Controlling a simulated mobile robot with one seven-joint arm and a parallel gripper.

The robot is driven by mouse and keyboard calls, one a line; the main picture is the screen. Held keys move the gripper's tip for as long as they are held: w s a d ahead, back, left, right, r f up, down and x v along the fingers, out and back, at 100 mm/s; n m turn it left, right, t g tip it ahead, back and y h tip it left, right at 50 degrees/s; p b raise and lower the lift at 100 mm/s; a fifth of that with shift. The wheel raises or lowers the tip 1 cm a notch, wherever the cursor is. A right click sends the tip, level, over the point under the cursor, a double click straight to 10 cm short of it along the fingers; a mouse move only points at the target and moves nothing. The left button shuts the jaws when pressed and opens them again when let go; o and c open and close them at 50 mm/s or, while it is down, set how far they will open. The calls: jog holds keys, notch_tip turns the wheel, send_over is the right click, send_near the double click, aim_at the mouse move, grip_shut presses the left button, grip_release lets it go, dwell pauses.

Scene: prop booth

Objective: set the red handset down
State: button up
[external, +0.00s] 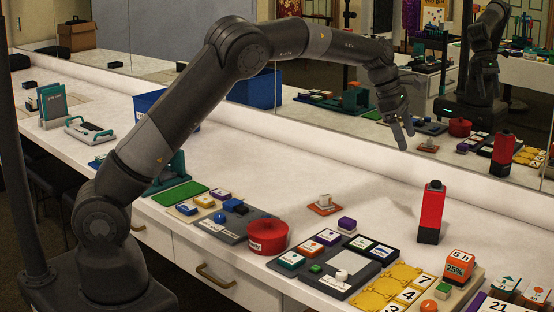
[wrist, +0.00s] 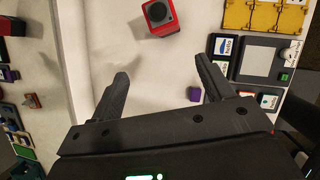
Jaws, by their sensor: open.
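The red handset (external: 431,212), a tall red block with a black top and black base, stands upright on the white counter (external: 375,190) near the mirror. In the wrist view the handset (wrist: 166,29) is seen from above at the top edge, partly cut off, beyond my fingertips. My gripper (external: 405,139) is open and empty. It hangs above the counter, higher than the handset and to its left in the external view. The wrist view shows its two black fingers (wrist: 161,70) spread apart with bare counter between them.
A red round tub (external: 268,237), a grey tray of small blocks (external: 341,262) and yellow number frames (external: 386,287) line the front of the counter. An orange 25% block (external: 459,266) stands right of them. A small purple block (external: 347,224) is nearby. The mirror borders the back.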

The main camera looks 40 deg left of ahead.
jog(key=s+a+r+m+t, duration=0.1)
jog(key=s+a+r+m, duration=0.45)
jog(key=s+a, duration=0.45)
jog(key=s+a+r+m+t, duration=0.1)
jog(key=s+a+r+m, duration=0.4)
jog(key=s+a, duration=0.5)
jog(key=s+a+f+m+y, duration=0.1)
jog(key=s+a+m, duration=0.1)
jog(key=s, duration=0.6)
jog(key=s+a+f+m+t+y, duration=0.1)
jog(key=s+a+f+m, duration=0.1)
jog(key=s+m, duration=0.3)
jog(key=s+a+f+m+y, duration=0.2)
jog(key=s+a+m, duration=0.1)
jog(key=s, duration=0.7)
jog(key=shift+s+a+m+t, duration=0.3)
jog(key=shift+s+a+m, duration=0.05)
jog(key=shift+a, duration=0.15)
jog(key=shift+r, duration=0.1)
